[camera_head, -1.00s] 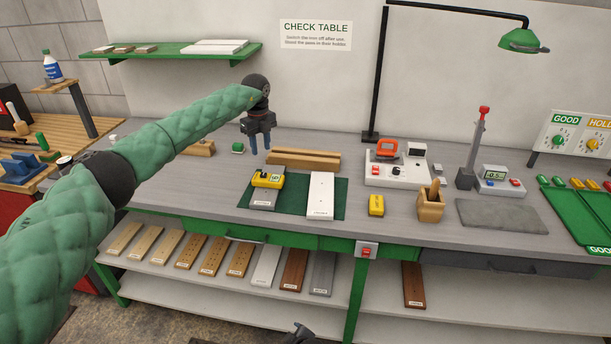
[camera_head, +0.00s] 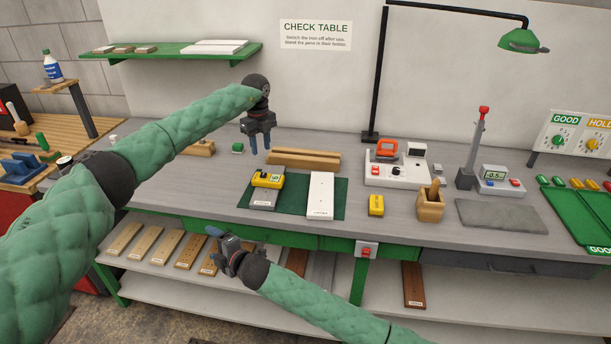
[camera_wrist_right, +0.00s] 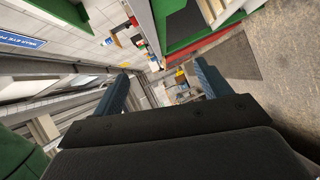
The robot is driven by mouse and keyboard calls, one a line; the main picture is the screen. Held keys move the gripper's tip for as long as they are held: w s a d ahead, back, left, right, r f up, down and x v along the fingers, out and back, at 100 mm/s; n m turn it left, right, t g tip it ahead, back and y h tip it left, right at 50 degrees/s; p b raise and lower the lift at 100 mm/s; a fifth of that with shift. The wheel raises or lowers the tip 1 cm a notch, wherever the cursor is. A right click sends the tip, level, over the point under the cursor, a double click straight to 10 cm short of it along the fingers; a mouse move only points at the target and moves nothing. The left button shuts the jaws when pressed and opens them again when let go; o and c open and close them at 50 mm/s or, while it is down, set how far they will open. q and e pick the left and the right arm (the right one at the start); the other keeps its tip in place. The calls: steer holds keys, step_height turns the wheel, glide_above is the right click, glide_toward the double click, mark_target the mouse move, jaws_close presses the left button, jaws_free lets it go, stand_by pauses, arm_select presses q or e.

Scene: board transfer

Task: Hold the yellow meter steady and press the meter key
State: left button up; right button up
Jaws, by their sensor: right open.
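The yellow meter (camera_head: 266,180) with a small display lies across the upper end of a grey board (camera_head: 263,199) on the green mat (camera_head: 289,208). Its key is too small to make out. My left gripper (camera_head: 260,146) is open and empty, pointing down above the bench, behind the meter and apart from it. My right gripper (camera_head: 213,246) is open and empty in front of the bench's front edge, below and left of the meter. In the right wrist view its two fingers (camera_wrist_right: 160,82) are spread with nothing between them.
A white board (camera_head: 320,194) lies right of the meter, and a wooden block (camera_head: 303,159) behind it. A yellow box (camera_head: 376,205), a wooden pen holder (camera_head: 430,206) and a white soldering station (camera_head: 398,174) stand further right. Boards lie on the shelf below.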

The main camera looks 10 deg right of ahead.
mark_target(283, 180)
step_height(283, 180, up, 6)
steer(key=w+n+y, duration=0.2)
steer(key=w+n, duration=0.1)
steer(key=n, duration=0.2)
steer(key=w+d+r+n+g+y, duration=0.1)
steer(key=w+d+n, duration=0.3)
steer(key=d+n, duration=0.1)
steer(key=w+d+n+g+y, duration=0.1)
steer(key=w+d+n+g, duration=0.1)
steer(key=w+d+n, duration=0.3)
steer(key=w+d+r+n+g+y, duration=0.1)
steer(key=w+d+n, duration=0.3)
steer(key=d+n, duration=0.2)
steer(key=shift+w+d+r+g, duration=0.15)
steer(key=shift+w+r+g, duration=0.2)
steer(key=shift+g, duration=0.05)
steer(key=w+d+n+g+h, duration=0.1)
steer(key=d, duration=0.3)
steer(key=w+d+f+n+g+h, duration=0.1)
steer(key=w+d+n, duration=0.1)
steer(key=d, duration=0.2)
steer(key=w+d+n, duration=0.1)
steer(key=d+n, duration=0.1)
steer(key=d, duration=0.3)
steer(key=shift+w+f+g+h, duration=0.2)
steer(key=shift+w+g+h, duration=0.05)
steer(key=shift+g+h, duration=0.15)
steer(key=shift+x, duration=3.7)
steer(key=shift+w+f, duration=0.1)
steer(key=shift+f, duration=0.05)
